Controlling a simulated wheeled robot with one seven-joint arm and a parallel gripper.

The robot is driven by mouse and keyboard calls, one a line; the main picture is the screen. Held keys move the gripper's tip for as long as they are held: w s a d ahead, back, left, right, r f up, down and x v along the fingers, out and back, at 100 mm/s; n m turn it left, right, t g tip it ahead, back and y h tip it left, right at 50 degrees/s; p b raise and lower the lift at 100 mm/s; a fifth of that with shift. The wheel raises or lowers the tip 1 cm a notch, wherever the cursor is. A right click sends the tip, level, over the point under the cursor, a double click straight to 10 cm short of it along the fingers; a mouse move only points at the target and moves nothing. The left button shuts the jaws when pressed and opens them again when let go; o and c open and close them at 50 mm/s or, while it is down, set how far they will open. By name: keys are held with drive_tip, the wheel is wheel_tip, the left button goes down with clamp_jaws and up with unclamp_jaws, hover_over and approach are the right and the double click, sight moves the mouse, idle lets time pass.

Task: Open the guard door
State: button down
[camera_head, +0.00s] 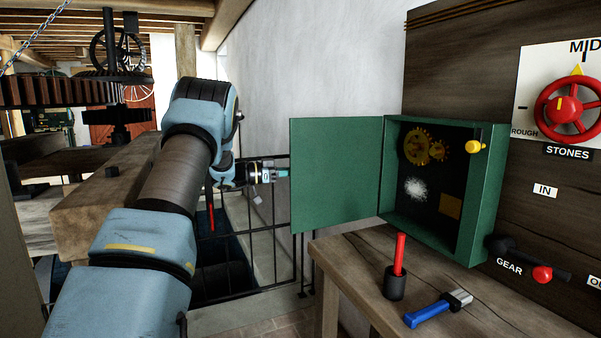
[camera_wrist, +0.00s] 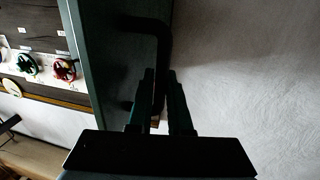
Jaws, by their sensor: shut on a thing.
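The green guard door (camera_head: 335,172) stands wide open, swung out to the left of its green box (camera_head: 485,190). It also fills a dark strip in the wrist view (camera_wrist: 105,60). A dark bent handle (camera_wrist: 163,45) stands out from the door's face in the wrist view. My gripper (camera_head: 284,173) is at the door's free left edge in the head view, its tips partly hidden behind the door. In the wrist view my gripper's fingers (camera_wrist: 161,88) are closed around the handle's bar. The handle is hidden in the head view.
Yellow gears (camera_head: 425,148) and a white powder patch (camera_head: 415,188) show inside the box. A wooden bench (camera_head: 350,255) below holds a red-handled tool in a dark cup (camera_head: 395,284) and a blue-handled brush (camera_head: 438,308). Black railings (camera_head: 265,235) stand behind my arm, near the white wall.

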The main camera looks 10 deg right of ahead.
drive_tip(key=c, duration=1.1)
unclamp_jaws()
drive_tip(key=shift+a, duration=0.1)
drive_tip(key=shift+a+b, duration=1.45)
drive_tip(key=shift+a, duration=3.95)
